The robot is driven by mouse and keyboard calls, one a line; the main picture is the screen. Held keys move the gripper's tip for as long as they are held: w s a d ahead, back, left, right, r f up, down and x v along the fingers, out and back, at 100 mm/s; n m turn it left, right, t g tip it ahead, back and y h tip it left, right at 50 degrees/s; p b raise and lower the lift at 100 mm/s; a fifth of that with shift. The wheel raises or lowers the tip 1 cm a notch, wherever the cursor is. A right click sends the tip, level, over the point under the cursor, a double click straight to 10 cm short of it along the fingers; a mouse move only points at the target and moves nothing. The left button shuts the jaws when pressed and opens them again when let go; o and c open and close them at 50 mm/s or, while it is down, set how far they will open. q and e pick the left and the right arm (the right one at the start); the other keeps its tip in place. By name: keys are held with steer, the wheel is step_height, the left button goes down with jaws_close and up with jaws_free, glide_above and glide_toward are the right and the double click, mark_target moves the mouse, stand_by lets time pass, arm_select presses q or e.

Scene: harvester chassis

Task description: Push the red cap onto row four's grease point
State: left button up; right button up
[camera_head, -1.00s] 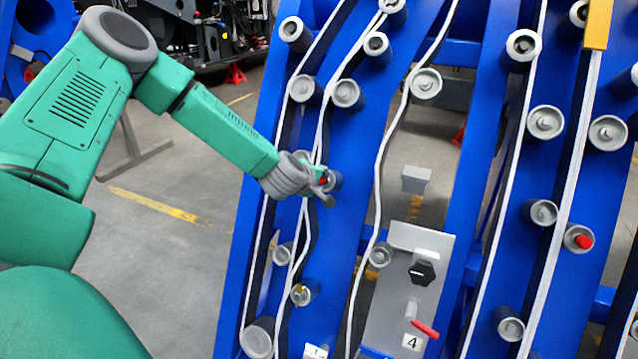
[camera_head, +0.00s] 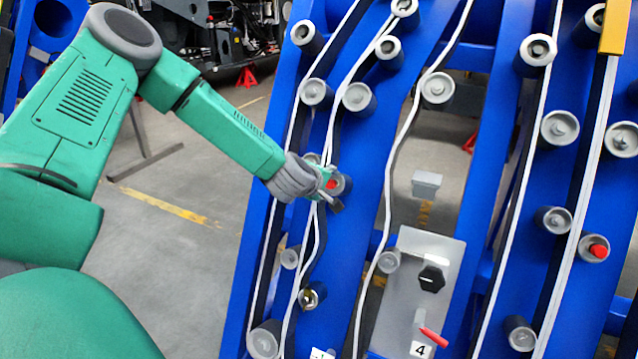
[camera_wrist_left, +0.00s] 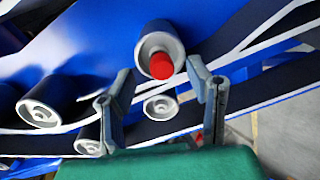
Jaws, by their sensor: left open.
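A red cap (camera_head: 332,184) sits on the end of a grey cylinder (camera_head: 345,184) on the left blue beam. In the left wrist view the red cap (camera_wrist_left: 161,66) shows on the face of its cylinder (camera_wrist_left: 158,42). My left gripper (camera_head: 330,193) is at this cylinder, its two fingers apart. In the wrist view the open fingers (camera_wrist_left: 160,84) stand either side of the cap with visible gaps, not gripping it. Whether the cap is fully seated cannot be told. My right gripper is not in view.
A plate with a black knob (camera_head: 431,278), a red lever (camera_head: 433,337) and a "4" label (camera_head: 420,350) stands right of the beam. Another red cap (camera_head: 598,251) sits on a right-hand cylinder. White hoses (camera_head: 385,190) run along the beams.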

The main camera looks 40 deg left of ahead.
arm_select(q)
steer(key=v, duration=0.9)
steer(key=shift+s, duration=0.3)
steer(key=shift+r, duration=0.1)
steer(key=s+d+f+m+g+h, duration=0.2)
steer(key=s+d+f+m+g, duration=0.2)
steer(key=s+d+f+m, duration=0.55)
steer(key=s+d+f+m+g+h, duration=0.1)
steer(key=s+d+f+m+g, duration=0.2)
steer(key=s+d+f+m, duration=0.7)
steer(key=s+f+g, duration=0.3)
steer(key=s+f, duration=0.5)
steer(key=s, duration=0.3)
steer(key=shift+h, duration=0.3)
steer(key=shift+w, duration=0.2)
